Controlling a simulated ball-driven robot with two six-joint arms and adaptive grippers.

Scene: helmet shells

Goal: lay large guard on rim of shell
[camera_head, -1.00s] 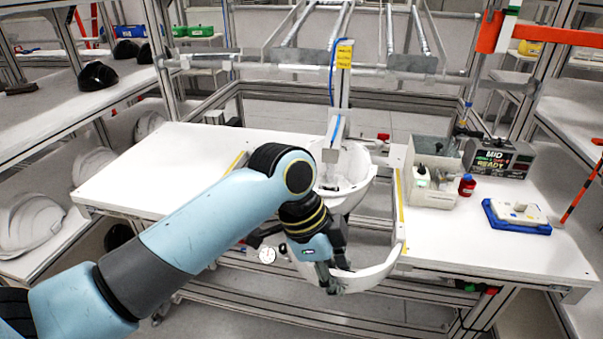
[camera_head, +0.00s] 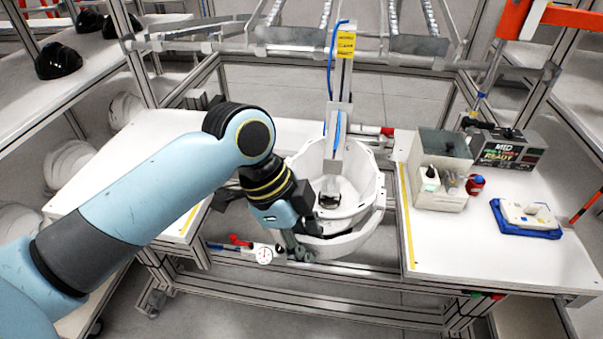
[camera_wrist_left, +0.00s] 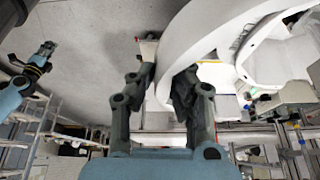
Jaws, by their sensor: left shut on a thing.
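The white shell (camera_head: 305,160) sits open side up under the post of the stand, like a bowl. The large guard (camera_head: 348,246) is a white curved band around the near side of the shell, close to its wall; whether they touch I cannot tell. My left gripper (camera_head: 303,252) is shut on the guard near its left part. In the left wrist view the fingers (camera_wrist_left: 168,78) grip the guard (camera_wrist_left: 190,38), and the shell (camera_wrist_left: 262,50) shows beyond it with a gap. A blue arm at the left of that view, seemingly my right, ends in a small gripper (camera_wrist_left: 46,48); its jaws are unclear.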

